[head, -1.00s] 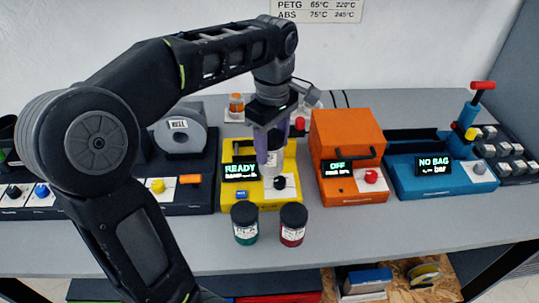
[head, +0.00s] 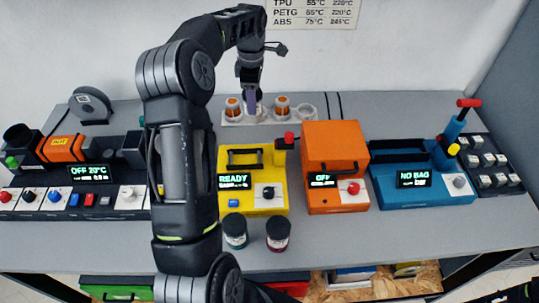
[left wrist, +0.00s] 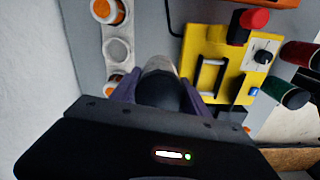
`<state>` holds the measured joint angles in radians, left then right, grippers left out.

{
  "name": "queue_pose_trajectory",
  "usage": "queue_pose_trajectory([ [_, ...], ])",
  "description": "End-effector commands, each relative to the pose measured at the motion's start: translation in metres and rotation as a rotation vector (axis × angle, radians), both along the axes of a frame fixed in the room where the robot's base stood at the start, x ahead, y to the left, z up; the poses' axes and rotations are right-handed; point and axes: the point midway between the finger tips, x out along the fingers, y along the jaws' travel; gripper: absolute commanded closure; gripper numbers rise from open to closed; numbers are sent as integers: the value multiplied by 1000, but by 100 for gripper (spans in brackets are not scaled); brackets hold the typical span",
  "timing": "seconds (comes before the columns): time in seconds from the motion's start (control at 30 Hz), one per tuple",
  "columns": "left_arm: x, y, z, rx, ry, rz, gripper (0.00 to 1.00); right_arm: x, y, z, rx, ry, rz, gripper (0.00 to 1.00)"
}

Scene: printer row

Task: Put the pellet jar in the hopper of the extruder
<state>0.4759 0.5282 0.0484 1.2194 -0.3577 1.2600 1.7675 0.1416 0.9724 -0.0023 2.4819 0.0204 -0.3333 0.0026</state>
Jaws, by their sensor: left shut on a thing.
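My left gripper (head: 251,82) points down over the back of the table, behind the yellow machine. In the left wrist view its purple fingers (left wrist: 160,95) are shut on a jar with a dark round lid (left wrist: 158,92) and a pale body, the pellet jar as far as I can tell. In the head view the jar is mostly hidden by the fingers and close to the white rack. The extruder (head: 105,150) appears to be the dark machine at the left, reading OFF 20°C. Its black funnel-like hopper (head: 18,137) stands at its far left end. My right gripper is not in view.
The white rack (head: 262,117) holds orange jars (head: 233,107) and has an empty ring (head: 305,112). A green jar (head: 235,231) and a red jar (head: 278,235) stand before the yellow machine (head: 268,200). Orange (head: 335,150) and blue (head: 420,187) machines stand right. A grey spool (head: 90,104) is behind the extruder.

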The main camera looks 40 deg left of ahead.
Motion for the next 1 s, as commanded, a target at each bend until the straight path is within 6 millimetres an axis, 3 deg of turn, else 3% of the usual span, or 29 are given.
queue_pose_trajectory([
  [0.17,0,0,0,0,0,-1,96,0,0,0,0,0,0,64],
  [0.5,0,-1,-45,-1,2,-3,96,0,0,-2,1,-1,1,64],
  [0.87,0,-1,-51,1,-1,-3,96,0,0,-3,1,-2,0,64],
  [1.0,-1,0,-69,0,2,-1,96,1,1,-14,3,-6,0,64],
])
